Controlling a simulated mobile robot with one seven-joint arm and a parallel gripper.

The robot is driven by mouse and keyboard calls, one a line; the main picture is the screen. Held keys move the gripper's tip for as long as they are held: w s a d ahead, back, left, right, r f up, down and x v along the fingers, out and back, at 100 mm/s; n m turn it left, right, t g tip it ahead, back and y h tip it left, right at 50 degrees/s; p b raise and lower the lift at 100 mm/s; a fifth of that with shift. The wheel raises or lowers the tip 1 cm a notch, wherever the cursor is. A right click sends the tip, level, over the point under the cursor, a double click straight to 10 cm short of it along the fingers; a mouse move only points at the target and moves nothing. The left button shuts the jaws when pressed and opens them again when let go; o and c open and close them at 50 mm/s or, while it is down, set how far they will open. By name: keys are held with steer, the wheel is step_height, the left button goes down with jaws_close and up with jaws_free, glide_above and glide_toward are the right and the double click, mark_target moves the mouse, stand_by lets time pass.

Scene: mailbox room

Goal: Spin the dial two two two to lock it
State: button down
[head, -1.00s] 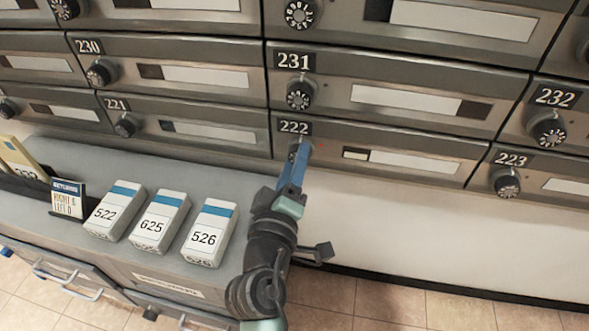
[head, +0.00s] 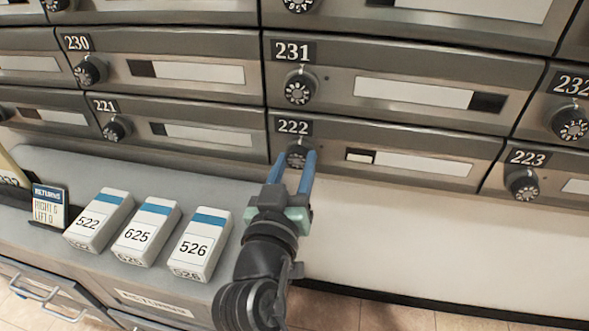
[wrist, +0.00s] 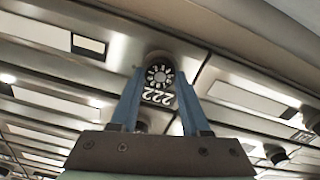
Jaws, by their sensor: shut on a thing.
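The round black dial (head: 296,157) of mailbox 222 (head: 425,166) has white marks on its face. It sits just below the black "222" plate (head: 292,126). In the wrist view the dial (wrist: 160,75) shows between the fingertips, with the plate (wrist: 158,97) upside down. My gripper (head: 293,158) has two blue fingers, one on each side of the dial, and is shut on it. In the wrist view the fingers of my gripper (wrist: 161,82) reach up toward the dial. The number the dial points to is too small to read.
Dials 231 (head: 299,87), 221 (head: 116,129) and 223 (head: 522,184) are close around. A grey counter (head: 150,180) at lower left holds boxes 522 (head: 98,220), 625 (head: 146,232) and 526 (head: 201,244) and a returns card (head: 49,206). The wall below 222 is clear.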

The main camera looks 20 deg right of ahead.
steer(key=shift+m, duration=0.3)
stand_by(0.4)
steer(key=shift+c, duration=1.9)
jaws_free()
steer(key=p+v, duration=0.2)
steer(key=v, duration=1.1)
steer(key=shift+p, duration=0.4)
